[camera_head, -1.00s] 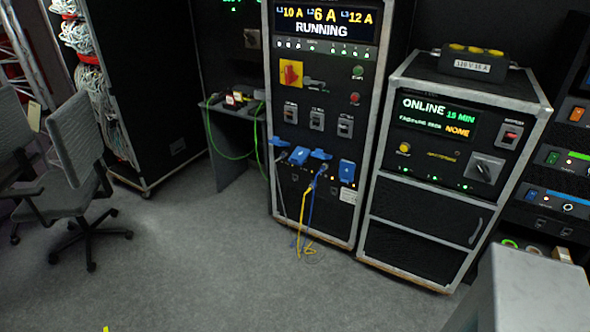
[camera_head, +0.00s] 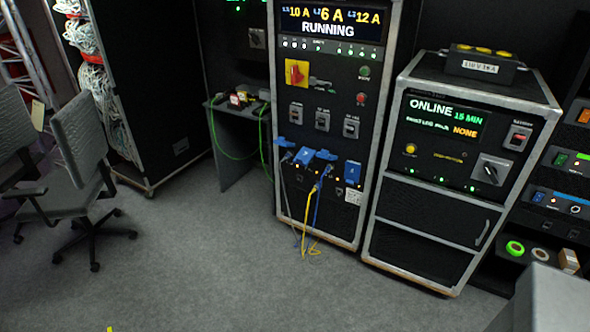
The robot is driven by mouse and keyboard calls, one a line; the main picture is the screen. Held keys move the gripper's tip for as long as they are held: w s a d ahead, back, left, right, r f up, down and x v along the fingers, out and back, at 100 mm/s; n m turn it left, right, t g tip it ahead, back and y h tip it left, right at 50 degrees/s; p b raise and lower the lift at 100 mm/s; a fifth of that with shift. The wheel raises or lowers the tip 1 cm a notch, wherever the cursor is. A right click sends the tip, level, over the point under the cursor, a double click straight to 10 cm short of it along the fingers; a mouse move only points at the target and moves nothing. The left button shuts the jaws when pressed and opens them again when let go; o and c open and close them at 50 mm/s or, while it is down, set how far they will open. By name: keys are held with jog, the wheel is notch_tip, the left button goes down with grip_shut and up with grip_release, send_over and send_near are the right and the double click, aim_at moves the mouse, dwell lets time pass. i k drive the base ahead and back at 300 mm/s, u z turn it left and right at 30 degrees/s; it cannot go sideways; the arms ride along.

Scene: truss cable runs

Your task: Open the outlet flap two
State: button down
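The blue outlets sit in a row low on the tall power rack (camera_head: 325,215). The leftmost outlet flap (camera_head: 287,142) appears raised, with a dark cable below it. The second flap (camera_head: 301,158) hangs in front of its outlet, and its exact angle is too small to tell. The third flap (camera_head: 326,155) appears raised, with blue and yellow cables (camera_head: 312,210) running down from that outlet to the floor. The rightmost flap (camera_head: 353,172) looks closed. My gripper is not in view.
Grey floor (camera_head: 190,260) in front of the rack is mostly clear. An office chair (camera_head: 85,180) stands at the left. A second rack (camera_head: 430,215) with an ONLINE display stands at the right. A small table (camera_head: 238,112) with a green cable is left of the power rack.

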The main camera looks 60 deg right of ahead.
aim_at(305, 156)
jog(key=z, duration=0.05)
jog(key=i, duration=1)
jog(key=u, duration=0.05)
